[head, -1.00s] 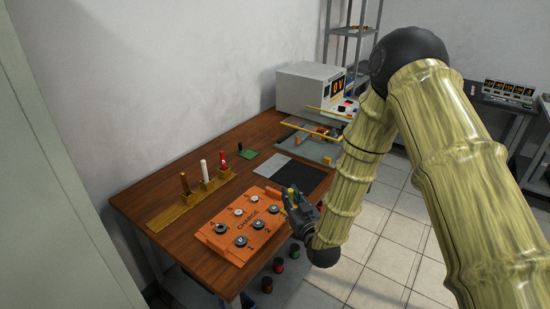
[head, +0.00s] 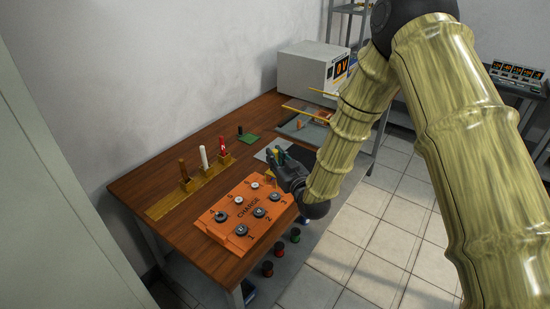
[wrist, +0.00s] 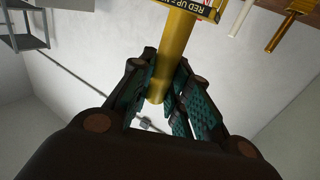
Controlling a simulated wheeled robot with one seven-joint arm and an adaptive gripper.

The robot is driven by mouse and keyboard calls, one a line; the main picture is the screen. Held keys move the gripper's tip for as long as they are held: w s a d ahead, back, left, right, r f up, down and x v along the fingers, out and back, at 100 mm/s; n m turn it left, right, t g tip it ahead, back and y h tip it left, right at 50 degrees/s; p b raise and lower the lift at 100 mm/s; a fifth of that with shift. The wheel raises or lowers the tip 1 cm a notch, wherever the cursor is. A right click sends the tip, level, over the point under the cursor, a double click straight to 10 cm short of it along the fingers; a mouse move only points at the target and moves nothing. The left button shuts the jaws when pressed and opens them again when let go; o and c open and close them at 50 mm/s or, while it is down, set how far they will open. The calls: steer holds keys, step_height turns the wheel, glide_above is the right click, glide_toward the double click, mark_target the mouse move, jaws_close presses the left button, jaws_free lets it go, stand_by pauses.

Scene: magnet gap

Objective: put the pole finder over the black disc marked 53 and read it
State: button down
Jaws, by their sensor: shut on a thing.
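My gripper (head: 281,163) is shut on a yellow stick-like tool, which I take to be the pole finder (wrist: 177,45). In the wrist view the stick runs up from between the pads to a yellow-edged label reading "RED UP = N", partly cut off by the frame. The board reads CHANGE and 1, 2, 3. Dark discs sit in its front row, such as one by 1 (head: 241,230) and one by 2 (head: 259,212). Their markings are too small to read.
A brass stand (head: 160,208) with brown, white and red rods is behind the board. A green pad (head: 250,139) with a dark post is further right. A grey box with a lit display (head: 305,70) stands at the far end. Bare wood lies left of the board.

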steer(key=shift+f+b, duration=1.85)
steer(key=shift+f, duration=0.85)
steer(key=shift+r, duration=0.1)
stand_by(0.9)
steer(key=shift+r+p, duration=1.1)
steer(key=shift+r, duration=1.8)
